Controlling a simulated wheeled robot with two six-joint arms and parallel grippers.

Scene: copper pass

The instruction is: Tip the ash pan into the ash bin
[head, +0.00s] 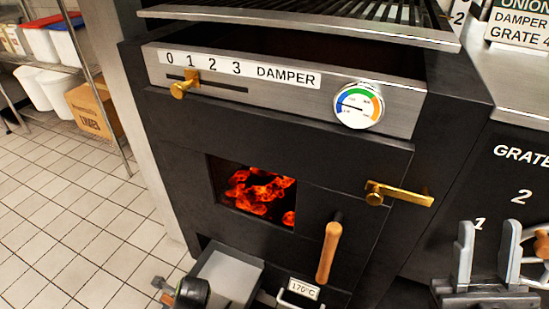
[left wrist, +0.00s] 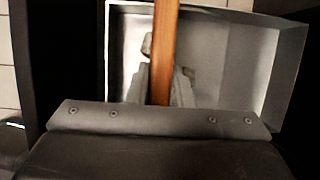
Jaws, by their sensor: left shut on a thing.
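The ash pan (head: 228,272) is a grey metal tray low in front of the oven, at the bottom of the head view. It fills the upper part of the left wrist view (left wrist: 245,70). Its inside looks pale grey; I cannot tell whether ash lies in it. My left gripper (left wrist: 160,85) is shut on an upright wooden handle (left wrist: 166,40) in front of the pan. In the head view only a little of the left gripper shows, at the bottom left. My right gripper (head: 487,240) is open and empty at the bottom right. I cannot make out an ash bin.
The black oven (head: 370,160) has glowing coals (head: 258,195), a brass latch (head: 400,193) and a wooden door handle (head: 328,252). A metal handle (head: 298,292) is below. A shelf with white tubs (head: 55,88) and a cardboard box (head: 95,108) stands left. Tiled floor (head: 70,220) is clear.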

